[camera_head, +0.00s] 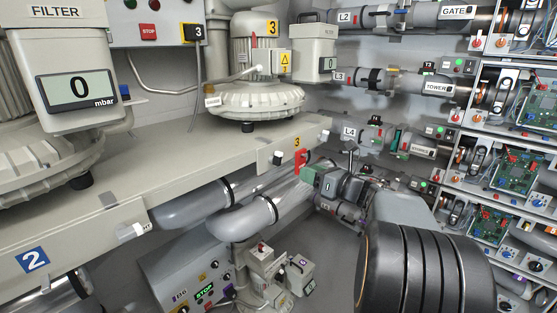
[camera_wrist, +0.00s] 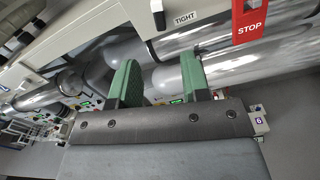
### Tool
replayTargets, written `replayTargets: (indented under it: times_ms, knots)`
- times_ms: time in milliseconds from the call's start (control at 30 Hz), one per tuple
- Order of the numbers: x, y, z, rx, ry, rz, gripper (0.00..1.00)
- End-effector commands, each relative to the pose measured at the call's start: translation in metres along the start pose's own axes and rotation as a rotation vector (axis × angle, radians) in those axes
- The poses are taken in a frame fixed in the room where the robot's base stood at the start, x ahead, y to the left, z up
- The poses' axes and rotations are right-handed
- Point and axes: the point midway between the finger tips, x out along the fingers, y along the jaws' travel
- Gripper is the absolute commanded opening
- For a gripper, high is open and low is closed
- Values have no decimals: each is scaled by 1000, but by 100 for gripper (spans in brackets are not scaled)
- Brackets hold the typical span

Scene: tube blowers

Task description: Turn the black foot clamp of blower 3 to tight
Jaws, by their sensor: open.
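Blower 3 (camera_head: 254,95) stands on the beige bench, marked by a yellow 3. On the bench's front edge below it is a pale plate with a small black foot clamp (camera_head: 277,158). In the wrist view the black clamp (camera_wrist: 158,14) shows at the top edge, partly cut off, just left of the TIGHT label (camera_wrist: 185,17). Its exact setting is hard to tell. My gripper (camera_head: 318,181) is in front of the bench, right of and a little below the clamp. In the wrist view its green fingers (camera_wrist: 160,65) are apart and empty, not touching the clamp.
A red STOP piece (camera_wrist: 250,20) hangs right of the clamp, close to my gripper; it also shows in the head view (camera_head: 301,160). Grey pipes (camera_head: 245,217) run below the bench edge. A control box (camera_head: 190,280) stands lower. Racks with circuit boards (camera_head: 515,170) stand at the right.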

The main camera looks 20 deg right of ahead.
Motion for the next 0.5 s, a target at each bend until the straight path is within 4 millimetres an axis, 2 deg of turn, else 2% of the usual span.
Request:
replayTargets:
  times_ms: [500]
  knots:
    - [94, 2, 2, 2, 1, 4, 43]
